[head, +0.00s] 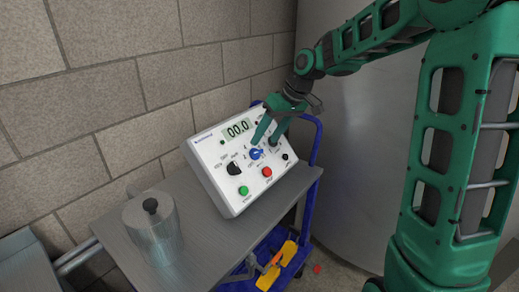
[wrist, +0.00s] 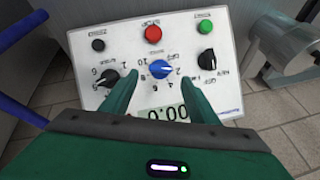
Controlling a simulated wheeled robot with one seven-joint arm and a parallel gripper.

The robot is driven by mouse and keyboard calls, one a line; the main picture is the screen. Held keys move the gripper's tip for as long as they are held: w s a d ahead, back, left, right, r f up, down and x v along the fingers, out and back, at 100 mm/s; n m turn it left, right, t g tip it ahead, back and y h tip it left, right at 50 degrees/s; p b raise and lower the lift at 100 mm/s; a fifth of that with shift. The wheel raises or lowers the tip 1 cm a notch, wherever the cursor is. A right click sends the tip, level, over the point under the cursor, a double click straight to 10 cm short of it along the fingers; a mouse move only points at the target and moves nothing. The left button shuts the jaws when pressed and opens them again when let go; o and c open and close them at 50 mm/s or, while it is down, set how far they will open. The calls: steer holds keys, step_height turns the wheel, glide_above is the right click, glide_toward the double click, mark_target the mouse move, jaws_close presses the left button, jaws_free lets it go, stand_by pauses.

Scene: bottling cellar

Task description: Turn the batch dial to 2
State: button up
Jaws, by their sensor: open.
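A white control box (head: 215,180) with a sloped face stands on the cart. Its blue dial (head: 256,154) sits mid-panel among small figures; it also shows in the wrist view (wrist: 160,69), where the panel appears upside down. A pale mark on the dial points roughly right there, but the exact figure it meets is too small to tell. The label over the dial is not clearly readable. My gripper (head: 264,141) is open, one finger on each side of the blue dial; in the wrist view the gripper (wrist: 159,76) straddles it with gaps. Contact is not visible.
A black dial (wrist: 108,77), another black selector (wrist: 206,60), a red button (wrist: 153,34), a green button (wrist: 205,27) and a black button (wrist: 98,45) surround the blue dial. A metal pitcher (head: 152,225) stands at left on the cart.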

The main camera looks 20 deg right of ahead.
mark_target(260, 152)
steer(key=x, duration=0.5)
steer(key=shift+w+a+f, duration=0.1)
steer(key=shift+f, duration=0.25)
steer(key=c, duration=1)
steer(key=shift+c, duration=0.2)
steer(key=shift+n, duration=0.3)
steer(key=o, duration=1)
steer(key=shift+o, duration=0.2)
